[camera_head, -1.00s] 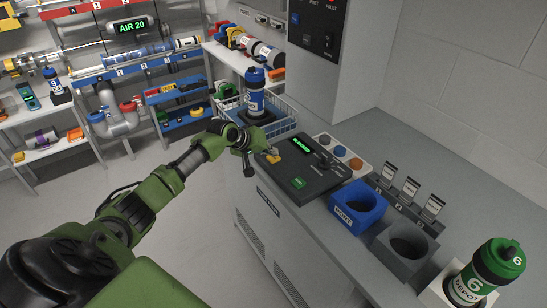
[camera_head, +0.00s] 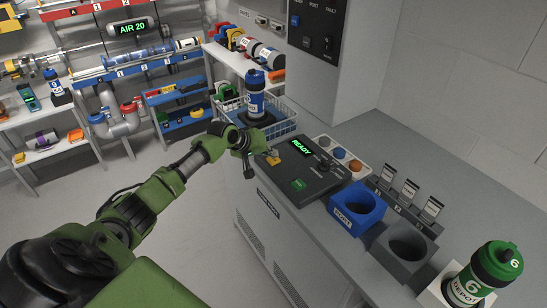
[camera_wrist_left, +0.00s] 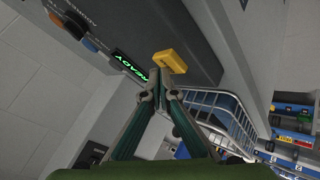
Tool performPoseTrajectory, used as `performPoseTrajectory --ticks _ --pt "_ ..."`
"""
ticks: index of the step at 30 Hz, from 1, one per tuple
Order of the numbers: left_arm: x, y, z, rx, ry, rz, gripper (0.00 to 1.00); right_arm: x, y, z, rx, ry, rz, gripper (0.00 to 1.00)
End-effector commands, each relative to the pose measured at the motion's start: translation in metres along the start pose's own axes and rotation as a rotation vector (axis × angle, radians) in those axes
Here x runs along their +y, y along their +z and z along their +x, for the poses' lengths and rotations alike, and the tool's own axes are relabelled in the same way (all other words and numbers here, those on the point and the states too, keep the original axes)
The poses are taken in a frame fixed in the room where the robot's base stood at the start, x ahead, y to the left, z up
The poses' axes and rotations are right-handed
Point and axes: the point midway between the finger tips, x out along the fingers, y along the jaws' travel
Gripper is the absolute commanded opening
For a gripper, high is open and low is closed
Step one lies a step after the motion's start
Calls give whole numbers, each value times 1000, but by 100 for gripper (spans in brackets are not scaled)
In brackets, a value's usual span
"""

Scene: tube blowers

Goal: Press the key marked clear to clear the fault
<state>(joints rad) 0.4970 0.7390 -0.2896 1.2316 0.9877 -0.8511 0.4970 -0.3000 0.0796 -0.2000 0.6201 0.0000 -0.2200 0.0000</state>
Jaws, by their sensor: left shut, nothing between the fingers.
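The dark control panel (camera_head: 318,180) on the grey cabinet has a display (camera_head: 301,148) reading READY in green. A yellow key (camera_head: 273,158) sits at its near-left side; its marking is not legible. It also shows in the left wrist view (camera_wrist_left: 171,61). A green key (camera_head: 298,185) is at the panel's front. My left gripper (camera_head: 265,150) is shut and empty, its tips close beside the yellow key. In the wrist view the fingertips (camera_wrist_left: 160,74) end just short of or at the key; contact cannot be told. My right gripper is out of view.
A wire basket (camera_head: 284,127) with a blue-labelled canister (camera_head: 255,98) stands behind the gripper. A blue POST holder (camera_head: 352,216), a grey holder (camera_head: 393,252) and a green-capped canister (camera_head: 488,270) stand right of the panel. Open floor lies left of the cabinet.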

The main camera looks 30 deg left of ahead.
Motion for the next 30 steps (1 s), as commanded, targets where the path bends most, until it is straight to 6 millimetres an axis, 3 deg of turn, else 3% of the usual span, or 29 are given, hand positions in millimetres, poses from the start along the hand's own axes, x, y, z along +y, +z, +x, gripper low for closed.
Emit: performPoseTrajectory --ticks 3,16,30 --pt "4 -5 -6 1 0 0 0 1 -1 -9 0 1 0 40" --pt "6 -7 -8 2 1 0 0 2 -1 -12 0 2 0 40" --pt "29 -30 -40 2 1 0 0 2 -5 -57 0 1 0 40"
